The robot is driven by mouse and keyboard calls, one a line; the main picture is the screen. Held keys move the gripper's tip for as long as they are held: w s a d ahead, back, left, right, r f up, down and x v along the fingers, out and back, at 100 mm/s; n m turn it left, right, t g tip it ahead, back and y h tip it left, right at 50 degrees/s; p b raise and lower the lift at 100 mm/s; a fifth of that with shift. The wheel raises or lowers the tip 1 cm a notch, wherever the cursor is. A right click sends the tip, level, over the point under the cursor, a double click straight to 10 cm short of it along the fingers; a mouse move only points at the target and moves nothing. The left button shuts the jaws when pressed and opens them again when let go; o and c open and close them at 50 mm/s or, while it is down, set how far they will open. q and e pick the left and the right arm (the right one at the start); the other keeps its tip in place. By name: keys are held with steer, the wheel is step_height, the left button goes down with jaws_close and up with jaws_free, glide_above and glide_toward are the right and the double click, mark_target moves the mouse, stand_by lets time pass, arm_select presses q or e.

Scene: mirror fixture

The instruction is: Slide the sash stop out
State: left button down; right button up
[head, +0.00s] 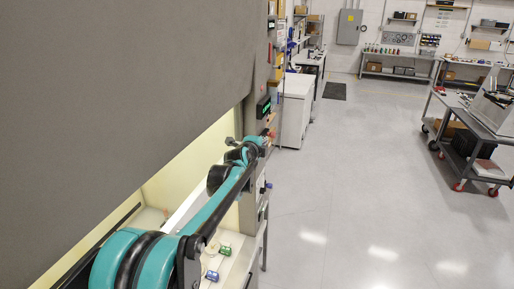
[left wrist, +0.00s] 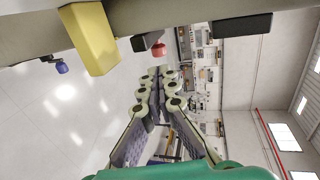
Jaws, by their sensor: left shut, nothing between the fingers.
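A yellow block (left wrist: 92,38) sticks out from the grey post (left wrist: 180,12) in the left wrist view. It looks like the sash stop, but no label shows. In the head view I cannot make it out; my teal arm covers that part of the post. My left gripper (left wrist: 159,75) is shut and empty, its two fingers meeting at the tips. In that view the tips lie right of and below the yellow block, apart from it in the picture. In the head view my left arm reaches to the cabinet's right post, and its fingers are hard to make out. My right gripper is not in view.
A red knob on a black box (left wrist: 158,50) is on the post near the fingertips in the picture. A blue knob (left wrist: 62,67) and another black box (left wrist: 242,25) are also there. A large grey panel (head: 110,100) fills the left.

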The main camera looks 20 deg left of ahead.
arm_select(q)
steer(key=s+d+f+n+g+b, duration=0.2)
steer(key=s+d+f+n+b, duration=0.15)
steer(key=s+f+b, duration=0.6)
steer(key=s+d+f+n+g+b, duration=0.2)
steer(key=s+f+n+b, duration=0.3)
steer(key=s+f, duration=0.75)
steer(key=s+f+n+g+b, duration=0.4)
steer(key=s+f+n+b, duration=0.6)
steer(key=s+f, duration=1.4)
steer(key=b, duration=0.3)
steer(key=shift+a+y, duration=0.15)
steer(key=shift+y, duration=0.15)
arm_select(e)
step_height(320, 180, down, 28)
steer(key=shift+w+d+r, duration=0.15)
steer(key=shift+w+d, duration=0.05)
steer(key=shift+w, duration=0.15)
